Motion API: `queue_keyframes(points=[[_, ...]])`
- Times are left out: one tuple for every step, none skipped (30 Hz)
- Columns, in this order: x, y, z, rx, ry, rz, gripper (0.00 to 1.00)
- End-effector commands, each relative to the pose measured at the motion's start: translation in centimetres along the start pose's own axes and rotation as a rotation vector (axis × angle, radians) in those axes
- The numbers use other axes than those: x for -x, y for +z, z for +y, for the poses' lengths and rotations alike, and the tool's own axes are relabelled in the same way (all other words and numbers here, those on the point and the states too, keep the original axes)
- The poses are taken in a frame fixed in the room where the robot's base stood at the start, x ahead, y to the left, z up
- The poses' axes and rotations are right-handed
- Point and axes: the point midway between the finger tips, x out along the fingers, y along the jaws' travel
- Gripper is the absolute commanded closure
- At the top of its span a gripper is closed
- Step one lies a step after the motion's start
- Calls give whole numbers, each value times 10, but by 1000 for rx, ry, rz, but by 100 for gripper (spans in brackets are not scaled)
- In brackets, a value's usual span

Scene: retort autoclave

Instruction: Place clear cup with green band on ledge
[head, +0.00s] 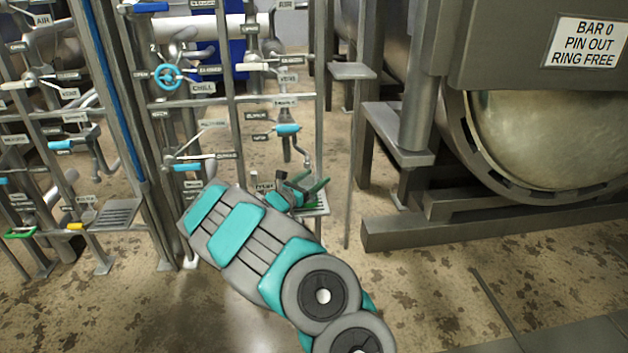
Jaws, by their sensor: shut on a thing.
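My gripper (300,190) is at the end of my grey and teal arm, low in front of the pipe rack. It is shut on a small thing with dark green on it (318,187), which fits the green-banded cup. The cup's clear walls are too small and too covered to make out. A small grated ledge (322,208) shows just below and to the right of the jaws, partly hidden by them. I cannot tell whether the held thing touches it. A bent spout (306,160) hangs just above.
Labelled pipes and valves, with a blue handwheel (168,76), fill the rack at left. Another grated ledge (115,214) sits at lower left. A steel step (400,135) and the big round vessel (555,135) stand at right. The floor in front is clear.

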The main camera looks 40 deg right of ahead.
Motion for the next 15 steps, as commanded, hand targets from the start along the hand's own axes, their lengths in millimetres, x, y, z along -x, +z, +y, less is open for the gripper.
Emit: queue_keyframes(points=[[0,1,0,0,0,0,79],[0,1,0,0,0,0,79],[0,0,0,0,0,0,79],[0,0,0,0,0,0,79],[0,-1,0,0,0,0,79],[0,-3,0,0,0,0,79],[0,-3,0,0,0,0,24],[0,-2,0,0,0,0,20],[0,-2,0,0,1,0,16],[0,-2,0,0,0,0,12],[0,-2,0,0,0,0,9],[0,-2,0,0,0,0,5],[0,-2,0,0,0,0,1],[0,-2,0,0,0,0,0],[0,-2,0,0,0,0,0]])
